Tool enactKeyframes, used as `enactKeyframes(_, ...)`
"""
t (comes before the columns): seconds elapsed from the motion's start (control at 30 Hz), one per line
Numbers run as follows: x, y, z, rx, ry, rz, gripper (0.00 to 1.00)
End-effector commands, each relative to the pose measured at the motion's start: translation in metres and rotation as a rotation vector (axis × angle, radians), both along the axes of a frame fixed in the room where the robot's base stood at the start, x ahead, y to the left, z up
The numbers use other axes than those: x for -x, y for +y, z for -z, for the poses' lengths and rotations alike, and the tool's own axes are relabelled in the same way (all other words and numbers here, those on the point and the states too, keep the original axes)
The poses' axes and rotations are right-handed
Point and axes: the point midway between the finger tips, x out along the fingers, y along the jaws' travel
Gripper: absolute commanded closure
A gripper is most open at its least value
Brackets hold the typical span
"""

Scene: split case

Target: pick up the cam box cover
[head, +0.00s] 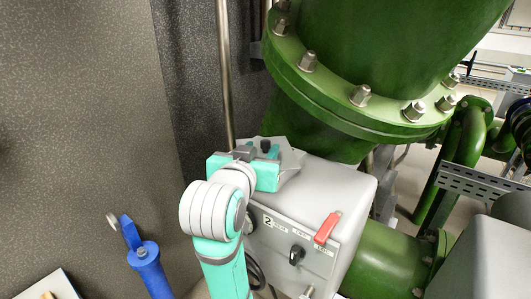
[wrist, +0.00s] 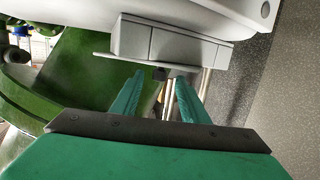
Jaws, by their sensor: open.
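A grey angular piece, which looks like the cam box cover (head: 291,163), sits at the back top of the light grey box (head: 330,184). It shows in the wrist view as a grey block with a thin plate (wrist: 170,42). In the wrist view my gripper (wrist: 159,79) holds nothing. I cannot tell whether a finger touches the knob. My gripper body hides part of the cover.
The box front carries a red handle (head: 327,228) and a black switch (head: 296,255). A large green flanged pipe (head: 370,60) rises close behind. A thin metal pole (head: 225,75) and a dark speckled wall (head: 85,110) stand left. A blue fixture (head: 148,262) is lower left.

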Motion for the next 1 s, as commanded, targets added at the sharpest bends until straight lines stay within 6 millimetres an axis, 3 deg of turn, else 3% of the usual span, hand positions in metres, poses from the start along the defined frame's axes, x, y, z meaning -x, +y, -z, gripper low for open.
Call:
enactKeyframes(0.3,-0.039,-0.010,0.003,0.001,0.002,-0.002,0.59)
enactKeyframes(0.6,-0.043,-0.011,0.004,0.000,0.001,-0.003,0.59)
enactKeyframes(0.8,-0.043,-0.011,0.004,0.000,0.001,-0.003,1.00)
enactKeyframes(1.0,-0.043,-0.011,0.003,0.000,0.000,-0.003,1.00)
